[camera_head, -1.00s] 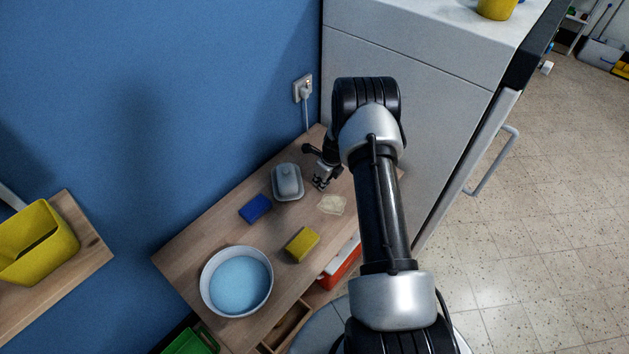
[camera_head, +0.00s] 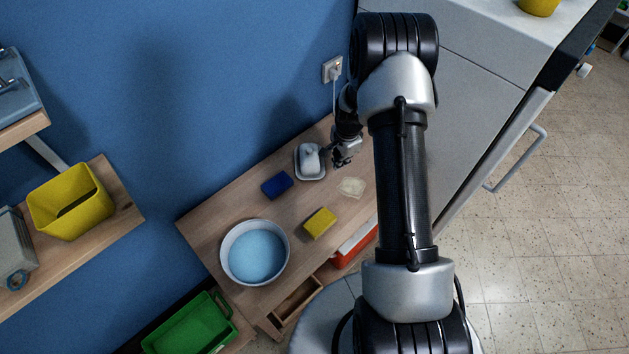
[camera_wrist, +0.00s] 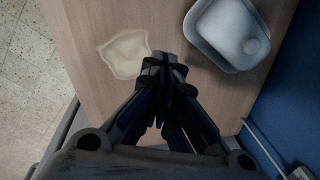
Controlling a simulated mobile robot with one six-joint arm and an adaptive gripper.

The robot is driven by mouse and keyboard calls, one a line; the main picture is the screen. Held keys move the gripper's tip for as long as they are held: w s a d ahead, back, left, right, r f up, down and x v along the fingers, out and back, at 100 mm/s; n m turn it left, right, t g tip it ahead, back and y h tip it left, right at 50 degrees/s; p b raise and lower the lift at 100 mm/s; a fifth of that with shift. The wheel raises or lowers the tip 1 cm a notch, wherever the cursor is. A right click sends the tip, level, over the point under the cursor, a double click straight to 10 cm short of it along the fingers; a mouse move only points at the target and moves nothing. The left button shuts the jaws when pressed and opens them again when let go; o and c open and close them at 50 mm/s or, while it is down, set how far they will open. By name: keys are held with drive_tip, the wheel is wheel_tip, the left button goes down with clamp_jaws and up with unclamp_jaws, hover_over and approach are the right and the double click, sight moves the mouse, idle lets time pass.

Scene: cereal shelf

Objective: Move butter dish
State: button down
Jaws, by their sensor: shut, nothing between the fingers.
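The butter dish (camera_head: 310,160) is a pale grey lidded dish on the wooden counter, close to the blue wall. It also shows in the wrist view (camera_wrist: 227,35), at the upper right. My gripper (camera_head: 343,158) is just to the right of the dish in the head view, above the counter. In the wrist view my gripper (camera_wrist: 168,62) points at the counter, its fingers together and empty, between the dish and a pale stain (camera_wrist: 125,53). The dish stands apart from the fingertips in the wrist view.
A blue sponge (camera_head: 277,185), a yellow sponge (camera_head: 320,222) and a white basin of blue water (camera_head: 254,252) share the counter (camera_head: 215,215). A tall white fridge (camera_head: 475,105) stands at the right. A wall socket (camera_head: 332,69) with a cord is behind.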

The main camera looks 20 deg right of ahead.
drive_tip(key=s+a+n+h, duration=0.1)
drive_tip(key=a+n, duration=0.3)
drive_tip(key=n, duration=0.9)
drive_tip(key=n+b, duration=0.1)
drive_tip(key=n, duration=3.1)
approach(309, 198)
drive_tip(key=shift+t+h, duration=0.3)
drive_tip(key=shift+t, duration=0.1)
drive_tip(key=b+x, duration=0.6)
drive_tip(key=x, duration=0.1)
drive_tip(key=shift+s+a+f, duration=0.2)
drive_tip(key=shift+s, duration=0.1)
drive_tip(key=shift+w+d+r+p, duration=0.3)
drive_tip(key=shift+w+d+p, duration=0.2)
drive_tip(key=shift+w+p, duration=0.15)
drive_tip(key=shift+w+d+r+p, duration=0.25)
drive_tip(key=shift+w+d+p, duration=0.3)
drive_tip(key=shift+w+p, duration=0.05)
drive_tip(key=shift+w+d, duration=0.2)
drive_tip(key=shift+w, duration=0.05)
drive_tip(key=shift+f, duration=0.1)
